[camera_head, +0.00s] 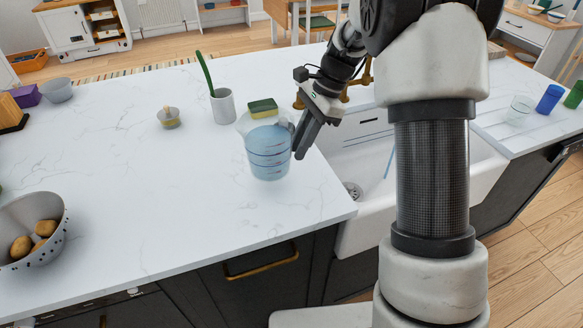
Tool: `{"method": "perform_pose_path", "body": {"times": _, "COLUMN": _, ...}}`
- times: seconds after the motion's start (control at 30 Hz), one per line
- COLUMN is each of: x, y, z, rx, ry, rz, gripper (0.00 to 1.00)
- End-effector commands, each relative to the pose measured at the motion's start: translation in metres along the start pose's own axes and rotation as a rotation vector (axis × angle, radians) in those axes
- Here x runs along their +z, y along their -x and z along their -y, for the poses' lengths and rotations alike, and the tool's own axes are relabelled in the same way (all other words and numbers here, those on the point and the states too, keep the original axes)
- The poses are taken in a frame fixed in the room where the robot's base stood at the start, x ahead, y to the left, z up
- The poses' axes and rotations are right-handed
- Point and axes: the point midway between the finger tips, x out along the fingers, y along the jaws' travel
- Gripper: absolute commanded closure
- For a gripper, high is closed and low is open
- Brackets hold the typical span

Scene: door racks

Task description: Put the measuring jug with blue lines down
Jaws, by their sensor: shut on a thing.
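The measuring jug with blue lines (267,150) is a clear jug with a bluish tint and dark lines around its body. It is upright over the white countertop, left of the sink, near the counter's front edge. I cannot tell whether its base touches the counter. My gripper (299,148) comes in from the right and is shut on the jug at its handle side. The handle is mostly hidden by the fingers.
Behind the jug are a yellow-green sponge (263,108) and a white cup (223,106) holding a green-handled brush. A small lidded jar (169,118) stands further left. A colander (54,218) with potatoes is at far left. The sink (417,185) is right. The counter's middle (150,190) is clear.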

Motion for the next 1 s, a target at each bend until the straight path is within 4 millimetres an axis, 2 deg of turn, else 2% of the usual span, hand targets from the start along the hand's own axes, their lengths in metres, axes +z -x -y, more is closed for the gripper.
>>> {"method": "perform_pose_path", "body": {"times": 0.1, "x": -0.005, "y": -0.013, "z": 0.001, "rx": -0.002, "ry": 0.0, "rz": 0.002, "gripper": 1.0}}
{"method": "perform_pose_path", "body": {"times": 0.33, "x": -0.011, "y": -0.027, "z": 0.001, "rx": -0.002, "ry": 0.0, "rz": 0.003, "gripper": 1.0}}
{"method": "perform_pose_path", "body": {"times": 0.53, "x": -0.021, "y": -0.05, "z": 0.0, "rx": -0.001, "ry": 0.001, "rz": 0.003, "gripper": 1.0}}
{"method": "perform_pose_path", "body": {"times": 0.93, "x": -0.023, "y": -0.055, "z": 0.001, "rx": -0.003, "ry": 0.001, "rz": 0.002, "gripper": 1.0}}
{"method": "perform_pose_path", "body": {"times": 0.97, "x": -0.024, "y": -0.056, "z": 0.0, "rx": -0.001, "ry": 0.001, "rz": 0.0, "gripper": 0.78}}
{"method": "perform_pose_path", "body": {"times": 1.0, "x": -0.024, "y": -0.056, "z": 0.0, "rx": -0.001, "ry": 0.001, "rz": 0.0, "gripper": 0.71}}
